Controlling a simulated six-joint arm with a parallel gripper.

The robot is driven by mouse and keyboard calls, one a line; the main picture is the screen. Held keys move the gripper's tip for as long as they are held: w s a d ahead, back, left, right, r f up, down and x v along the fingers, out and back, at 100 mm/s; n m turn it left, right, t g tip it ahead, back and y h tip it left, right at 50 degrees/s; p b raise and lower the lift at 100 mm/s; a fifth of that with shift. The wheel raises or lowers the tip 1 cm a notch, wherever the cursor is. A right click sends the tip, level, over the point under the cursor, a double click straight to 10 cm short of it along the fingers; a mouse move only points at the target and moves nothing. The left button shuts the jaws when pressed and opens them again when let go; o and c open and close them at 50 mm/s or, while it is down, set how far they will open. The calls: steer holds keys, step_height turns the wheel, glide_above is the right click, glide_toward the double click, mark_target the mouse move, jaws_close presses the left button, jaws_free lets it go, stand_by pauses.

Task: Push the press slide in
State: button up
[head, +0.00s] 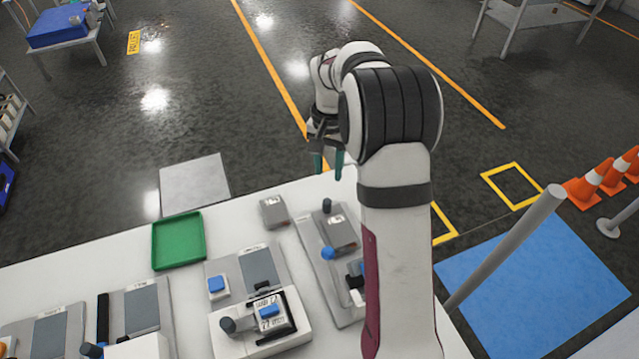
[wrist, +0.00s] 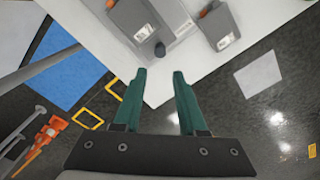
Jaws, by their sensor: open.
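A fixture on a grey base plate (head: 312,243) stands at the right of the white table. It carries a grey labelled block (head: 341,233), a dark round knob (head: 327,206) and a blue ball (head: 327,254). This looks like the press with its slide, but I cannot tell for sure; my arm hides part of it. In the wrist view the labelled block (wrist: 136,17) and the knob (wrist: 160,49) show beyond the fingertips. My gripper (head: 328,168) has its green fingers apart and empty, beyond the table's far edge. It also shows in the wrist view (wrist: 160,80), touching nothing.
A loose-looking grey block (head: 273,211) and a green tray (head: 153,246) are left of the fixture. Another fixture with a blue button (head: 217,284) and a white labelled unit (head: 267,343) stands nearer. Traffic cones (head: 588,186) and a grey post (head: 505,246) are at right.

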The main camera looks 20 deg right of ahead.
mark_target(327, 201)
step_height(327, 201, down, 12)
steer(key=shift+f, duration=0.1)
jaws_close()
stand_by(1.5)
